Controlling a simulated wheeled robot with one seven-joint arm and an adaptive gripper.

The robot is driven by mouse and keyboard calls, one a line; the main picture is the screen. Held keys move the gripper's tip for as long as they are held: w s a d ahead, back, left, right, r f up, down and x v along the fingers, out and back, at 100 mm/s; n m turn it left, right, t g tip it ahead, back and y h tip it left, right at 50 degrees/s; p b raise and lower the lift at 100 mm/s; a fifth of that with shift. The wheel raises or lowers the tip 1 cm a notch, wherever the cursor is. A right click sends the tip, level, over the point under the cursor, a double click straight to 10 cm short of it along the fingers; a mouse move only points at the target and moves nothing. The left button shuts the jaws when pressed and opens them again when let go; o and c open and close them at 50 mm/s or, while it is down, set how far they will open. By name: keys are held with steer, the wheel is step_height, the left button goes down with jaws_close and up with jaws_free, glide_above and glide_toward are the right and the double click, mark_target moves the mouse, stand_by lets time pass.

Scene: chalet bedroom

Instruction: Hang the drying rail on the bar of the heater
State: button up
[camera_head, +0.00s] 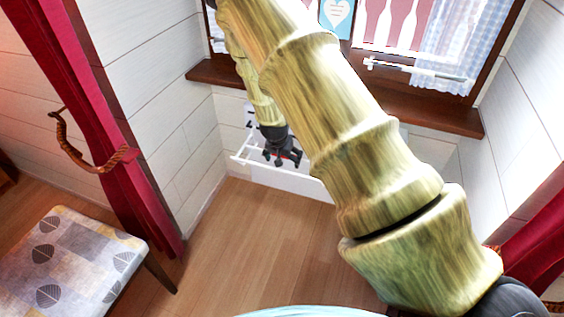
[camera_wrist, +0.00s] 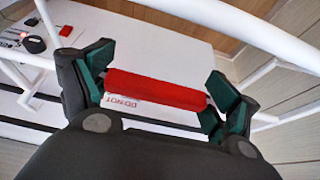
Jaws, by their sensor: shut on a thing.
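The white drying rail (camera_head: 243,160) hangs from my gripper (camera_head: 283,153) in front of the wall below the window. In the wrist view my gripper (camera_wrist: 160,90) is shut on the rail's red grip (camera_wrist: 150,88), with green-padded fingers at both ends of it. The rail's white tubes (camera_wrist: 285,68) stretch out on both sides. The white heater (camera_head: 300,183) stands low against the wall, partly hidden by my arm. Its white face (camera_wrist: 150,42) with a dark knob (camera_wrist: 34,43) shows close behind the grip. I cannot clearly make out the heater's bar or whether the rail touches it.
A brown window sill (camera_head: 430,116) juts out above the heater. A red curtain (camera_head: 110,120) with a rope tie hangs at left, another (camera_head: 540,230) at right. A patterned bench (camera_head: 70,260) stands at lower left. The wooden floor (camera_head: 250,240) before the heater is clear.

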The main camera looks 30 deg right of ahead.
steer(key=shift+w+d+f+b, duration=0.4)
steer(key=shift+w+d, duration=0.15)
steer(key=shift+d, duration=0.1)
steer(key=shift+w+d+f+b, duration=0.35)
steer(key=shift+w+d+b, duration=0.15)
steer(key=shift+d, duration=0.1)
steer(key=shift+w+d+f+b, duration=0.4)
steer(key=shift+w+d, duration=0.15)
steer(key=shift+d, duration=0.1)
steer(key=o, duration=1)
steer(key=shift+o, duration=0.3)
